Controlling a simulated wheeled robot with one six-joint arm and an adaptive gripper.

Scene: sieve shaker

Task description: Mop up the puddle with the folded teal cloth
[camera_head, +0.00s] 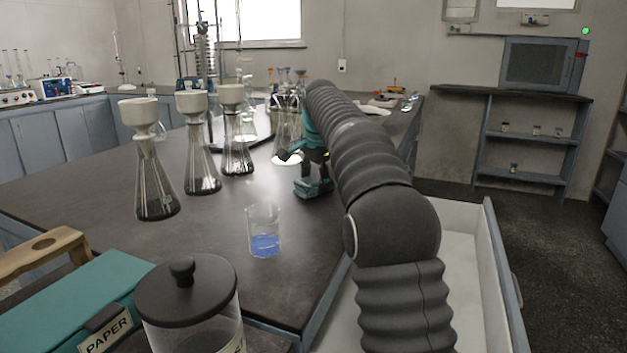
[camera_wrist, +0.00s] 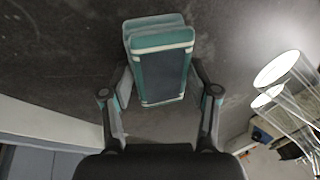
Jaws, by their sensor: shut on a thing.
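The folded teal cloth (camera_head: 312,189) is a small thick pad at or just above the dark bench top, right of the middle flasks. It also shows in the wrist view (camera_wrist: 162,74), with a dark grey panel and pale edge bands. My gripper (camera_head: 311,176) is shut on it from above, with one finger on each side in the wrist view (camera_wrist: 161,82). I cannot tell whether the cloth touches the bench. I cannot make out a clear puddle; a bright patch (camera_head: 287,160) lies behind the gripper, and I cannot tell whether it is liquid or glare.
A beaker of blue liquid (camera_head: 264,240) stands in front of the cloth. Several flasks with white funnels (camera_head: 198,150) stand to the left. A lidded jar (camera_head: 187,300) and teal paper box (camera_head: 75,305) are nearest. An open white drawer (camera_head: 480,285) lies to the right.

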